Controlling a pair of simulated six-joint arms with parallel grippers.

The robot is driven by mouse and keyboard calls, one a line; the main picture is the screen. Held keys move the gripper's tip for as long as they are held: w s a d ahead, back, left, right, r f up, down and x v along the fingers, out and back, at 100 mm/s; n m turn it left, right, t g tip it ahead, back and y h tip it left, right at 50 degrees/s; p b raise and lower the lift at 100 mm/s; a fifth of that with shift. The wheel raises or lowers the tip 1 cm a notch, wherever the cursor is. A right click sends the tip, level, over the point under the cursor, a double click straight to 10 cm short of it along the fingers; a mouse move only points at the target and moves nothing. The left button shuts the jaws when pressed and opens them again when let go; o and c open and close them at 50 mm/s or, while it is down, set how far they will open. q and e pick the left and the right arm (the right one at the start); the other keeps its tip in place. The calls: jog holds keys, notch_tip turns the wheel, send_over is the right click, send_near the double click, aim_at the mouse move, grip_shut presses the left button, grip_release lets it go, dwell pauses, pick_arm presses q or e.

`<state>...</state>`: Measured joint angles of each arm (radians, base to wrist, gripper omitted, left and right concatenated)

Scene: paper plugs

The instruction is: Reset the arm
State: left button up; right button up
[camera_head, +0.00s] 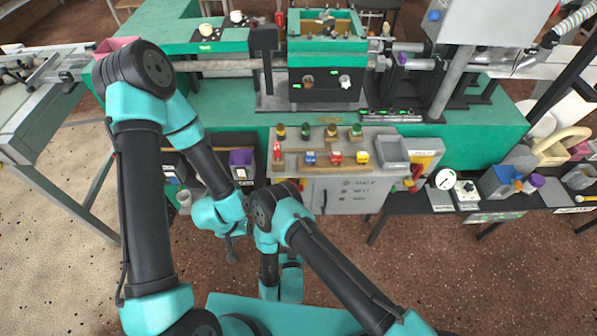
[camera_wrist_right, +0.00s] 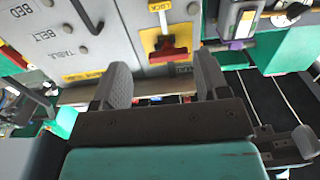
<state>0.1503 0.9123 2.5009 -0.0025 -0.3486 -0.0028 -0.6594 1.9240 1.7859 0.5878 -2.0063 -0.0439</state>
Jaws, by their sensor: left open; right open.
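In the head view my left gripper (camera_head: 231,247) hangs low in front of the machine's front edge, small and partly hidden by its wrist. It is open and I see nothing held in it. My right arm is folded in front of the grey panel, and its gripper is hidden in the head view. In the right wrist view my right gripper (camera_wrist_right: 163,85) shows two dark fingers spread apart with nothing between them. Beyond them is the grey control panel (camera_wrist_right: 110,40) with a red switch (camera_wrist_right: 167,52) on a yellow lock plate.
A purple-topped box (camera_head: 241,160) is near my left wrist. A dark shelf (camera_head: 400,205) is at right. Brown floor lies open in front.

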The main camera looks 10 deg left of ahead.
jog(key=shift+w, duration=0.1)
jog(key=w+d+r+m+g, duration=0.1)
jog(key=w+d+r+g, duration=0.1)
jog(key=w+d+g, duration=0.35)
jog(key=w+d+r+m+g, duration=0.2)
jog(key=d+g, duration=0.1)
jog(key=d, duration=0.5)
jog(key=s+d+r+g, duration=0.4)
jog(key=s+d, duration=0.2)
jog(key=d, duration=0.2)
jog(key=s+d+r+g+y, duration=0.1)
jog(key=s+d+r+g, duration=0.3)
jog(key=s+d, duration=0.3)
jog(key=shift+s+d+r, duration=0.15)
jog(key=shift+d+r, duration=0.65)
jog(key=shift+d, duration=0.1)
